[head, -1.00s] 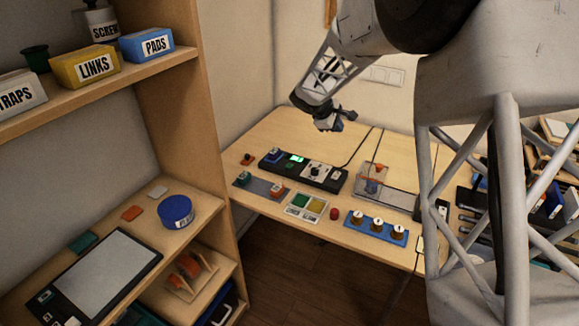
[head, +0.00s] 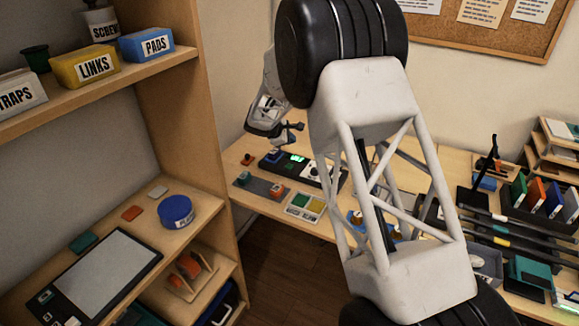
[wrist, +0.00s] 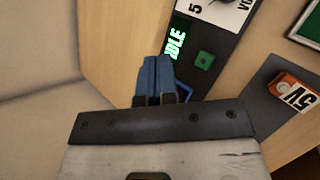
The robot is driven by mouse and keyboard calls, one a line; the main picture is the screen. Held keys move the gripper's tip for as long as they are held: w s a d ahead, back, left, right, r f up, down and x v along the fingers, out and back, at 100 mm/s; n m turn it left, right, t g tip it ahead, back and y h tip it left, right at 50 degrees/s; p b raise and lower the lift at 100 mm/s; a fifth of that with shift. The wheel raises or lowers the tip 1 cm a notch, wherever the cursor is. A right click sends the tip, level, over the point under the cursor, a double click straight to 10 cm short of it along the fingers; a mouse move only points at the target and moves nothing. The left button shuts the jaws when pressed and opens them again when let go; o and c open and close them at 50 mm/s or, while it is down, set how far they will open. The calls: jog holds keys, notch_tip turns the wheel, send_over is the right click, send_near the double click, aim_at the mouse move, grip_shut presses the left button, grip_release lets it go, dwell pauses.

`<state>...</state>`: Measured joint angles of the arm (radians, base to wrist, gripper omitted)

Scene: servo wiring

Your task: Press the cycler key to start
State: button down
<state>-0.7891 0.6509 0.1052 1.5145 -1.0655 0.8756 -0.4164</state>
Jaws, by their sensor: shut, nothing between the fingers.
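The cycler is a long black box (head: 290,175) on the far table. Its lit green screen (wrist: 177,40), reading what looks like IDLE, and a small green key (wrist: 204,60) show in the wrist view. A dial with numbers (wrist: 215,8) sits farther along it. My gripper (head: 284,146) is above the left end of the cycler in the head view. Its blue fingers (wrist: 156,62) are together and empty, left of the green key in the wrist view. They partly hide a blue-framed part (wrist: 183,90) at the cycler's end. I cannot tell how high they are.
An orange block marked 5V (wrist: 292,90) sits on a grey strip (head: 260,187) in front of the cycler. A tray with green and yellow squares (head: 305,205) lies nearby. The shelf side panel (head: 185,110) stands close on the left. My arm hides the table's middle.

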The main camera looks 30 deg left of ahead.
aim_at(290, 166)
jog(key=shift+f, duration=0.3)
jog(key=shift+f, duration=4.15)
jog(key=shift+f, duration=0.95)
dwell(0.5)
jog(key=shift+r, duration=0.95)
jog(key=shift+r, duration=0.15)
jog(key=shift+r, duration=2.35)
